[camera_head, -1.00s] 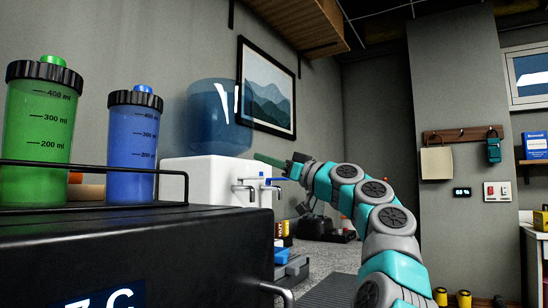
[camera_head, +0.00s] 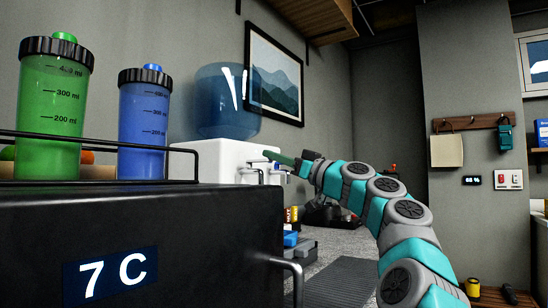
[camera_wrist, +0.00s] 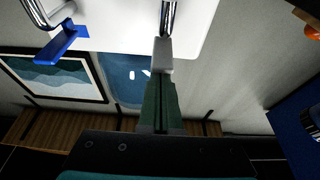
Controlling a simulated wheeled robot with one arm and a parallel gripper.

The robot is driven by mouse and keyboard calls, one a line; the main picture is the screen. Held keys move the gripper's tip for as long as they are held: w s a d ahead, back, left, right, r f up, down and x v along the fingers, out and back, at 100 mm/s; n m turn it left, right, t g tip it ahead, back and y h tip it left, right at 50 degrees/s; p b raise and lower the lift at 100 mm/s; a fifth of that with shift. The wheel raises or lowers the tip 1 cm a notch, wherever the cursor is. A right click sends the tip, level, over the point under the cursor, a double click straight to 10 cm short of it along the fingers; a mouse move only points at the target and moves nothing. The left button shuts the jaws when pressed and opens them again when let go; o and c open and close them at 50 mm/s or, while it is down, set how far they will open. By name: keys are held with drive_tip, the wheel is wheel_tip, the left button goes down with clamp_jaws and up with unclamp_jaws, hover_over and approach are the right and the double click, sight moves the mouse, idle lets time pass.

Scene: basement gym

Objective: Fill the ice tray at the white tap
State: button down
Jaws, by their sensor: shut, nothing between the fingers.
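My gripper (camera_head: 268,155) has dark green fingers and reaches to the front of a white water dispenser (camera_head: 215,158) topped by a clear blue bottle (camera_head: 222,105). In the wrist view, my gripper (camera_wrist: 160,90) is shut and empty. Its tips are at the white tap's lever (camera_wrist: 162,55), below a chrome spout; whether they touch it is unclear. The blue tap's lever (camera_wrist: 62,42) is to the left in that view. In the head view the tap levers are small and partly behind my fingers. I see no ice tray in either view.
A black appliance (camera_head: 200,225) with a "7 C" display stands close at left. A green bottle (camera_head: 55,110) and a blue bottle (camera_head: 143,125) stand on its railed top. A framed picture (camera_head: 275,75) hangs behind. A dark mat (camera_head: 340,280) lies on the floor.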

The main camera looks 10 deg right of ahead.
drive_tip(key=f+b, duration=0.1)
drive_tip(key=b, duration=0.3)
drive_tip(key=shift+f+t+y, duration=0.25)
drive_tip(key=shift+t+y, duration=0.15)
idle(1.4)
drive_tip(key=b+v, duration=0.3)
drive_tip(key=v, duration=0.5)
drive_tip(key=shift+w, duration=0.1)
idle(0.5)
